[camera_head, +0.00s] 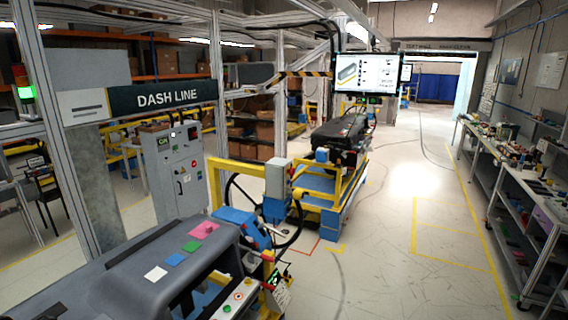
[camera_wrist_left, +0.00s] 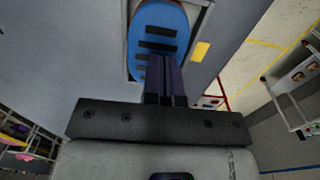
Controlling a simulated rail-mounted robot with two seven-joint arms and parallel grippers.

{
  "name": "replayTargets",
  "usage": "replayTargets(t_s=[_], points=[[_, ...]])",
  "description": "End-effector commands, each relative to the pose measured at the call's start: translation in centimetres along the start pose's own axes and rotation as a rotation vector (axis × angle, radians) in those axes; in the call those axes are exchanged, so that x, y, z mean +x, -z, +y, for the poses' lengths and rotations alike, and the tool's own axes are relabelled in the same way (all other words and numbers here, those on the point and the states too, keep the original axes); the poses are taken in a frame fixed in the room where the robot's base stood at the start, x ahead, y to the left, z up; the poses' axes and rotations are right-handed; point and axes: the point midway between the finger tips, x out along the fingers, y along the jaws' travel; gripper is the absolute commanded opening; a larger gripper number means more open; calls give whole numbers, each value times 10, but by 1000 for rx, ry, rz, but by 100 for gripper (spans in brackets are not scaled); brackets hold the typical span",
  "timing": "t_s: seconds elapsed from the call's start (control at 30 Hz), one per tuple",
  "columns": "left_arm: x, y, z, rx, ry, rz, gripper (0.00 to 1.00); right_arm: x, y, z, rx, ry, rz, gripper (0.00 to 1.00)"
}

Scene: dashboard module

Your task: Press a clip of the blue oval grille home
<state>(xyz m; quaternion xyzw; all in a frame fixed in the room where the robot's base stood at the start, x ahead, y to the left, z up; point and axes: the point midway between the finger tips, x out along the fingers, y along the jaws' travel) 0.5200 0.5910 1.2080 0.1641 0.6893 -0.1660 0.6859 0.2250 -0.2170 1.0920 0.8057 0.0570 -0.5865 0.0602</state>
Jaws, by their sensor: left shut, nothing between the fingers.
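The blue oval grille (camera_wrist_left: 158,22) shows at the top of the left wrist view, with dark slots across it. It sits in an opening of a grey panel (camera_wrist_left: 90,50). My left gripper (camera_wrist_left: 161,58) is shut and empty. Its dark fingertips overlap the grille's lower end in the picture and hide part of it. I cannot tell whether they touch it or whether the grille's clips are seated. In the head view I cannot make out the grille or my left gripper. My right gripper is in neither view.
In the head view a grey dashboard (camera_head: 110,270) fills the lower left, with white, blue, green and pink patches on top. A button box (camera_head: 235,297) stands beside it. A yellow patch (camera_wrist_left: 201,51) lies right of the grille. Open floor (camera_head: 400,260) stretches to the right.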

Motion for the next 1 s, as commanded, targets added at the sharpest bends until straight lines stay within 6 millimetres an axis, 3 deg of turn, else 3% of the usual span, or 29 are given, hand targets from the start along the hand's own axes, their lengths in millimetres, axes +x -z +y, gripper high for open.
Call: replayTargets(t_s=[0.63,1.0], points=[[-68,0,1,-1,-3,-5,0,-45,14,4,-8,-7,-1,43],[-74,0,1,-2,-3,-4,0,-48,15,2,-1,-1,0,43]])
